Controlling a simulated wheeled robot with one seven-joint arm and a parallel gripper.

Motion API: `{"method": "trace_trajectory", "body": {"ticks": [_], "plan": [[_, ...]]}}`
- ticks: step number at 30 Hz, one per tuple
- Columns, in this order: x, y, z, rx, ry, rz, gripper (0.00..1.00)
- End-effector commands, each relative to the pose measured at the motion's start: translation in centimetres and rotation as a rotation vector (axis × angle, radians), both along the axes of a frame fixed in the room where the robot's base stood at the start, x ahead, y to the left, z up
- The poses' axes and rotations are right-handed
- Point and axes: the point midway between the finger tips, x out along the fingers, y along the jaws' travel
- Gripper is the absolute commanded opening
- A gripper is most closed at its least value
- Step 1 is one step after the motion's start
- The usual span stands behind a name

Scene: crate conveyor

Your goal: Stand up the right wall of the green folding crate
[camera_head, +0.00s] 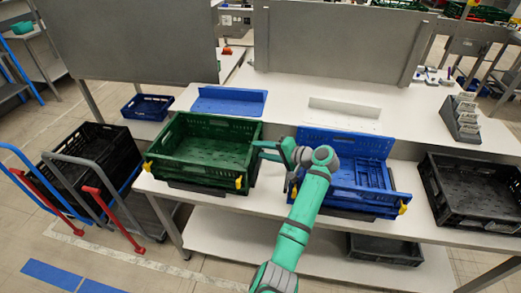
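The green folding crate (186,178) sits on the white table, left of centre. Its back and left walls stand up, and the slotted floor shows inside. Its right wall (250,163) appears upright, partly hidden near my gripper. Yellow latches (239,182) show at the front corners. My gripper (261,149) comes in from the right, with its fingers at the upper edge of the right wall. I cannot tell whether the fingers touch the wall, or how far apart they are.
A blue folding crate (352,204) with its back wall up stands right of my gripper. A black crate (470,216) is at the far right. A blue tray (229,103) and a white tray (343,109) lie behind. A cart with a black crate (101,150) stands left.

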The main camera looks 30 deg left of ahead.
Motion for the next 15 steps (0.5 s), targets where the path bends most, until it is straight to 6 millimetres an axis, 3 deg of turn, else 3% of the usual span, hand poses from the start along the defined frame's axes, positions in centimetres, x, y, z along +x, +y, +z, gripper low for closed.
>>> {"method": "trace_trajectory", "body": {"ticks": [9, 15], "plan": [[-0.1, -6.0, 2.1, 0.001, -0.002, -0.011, 0.36], [-0.3, -8.1, 3.0, 0.003, -0.002, -0.011, 0.36]]}}
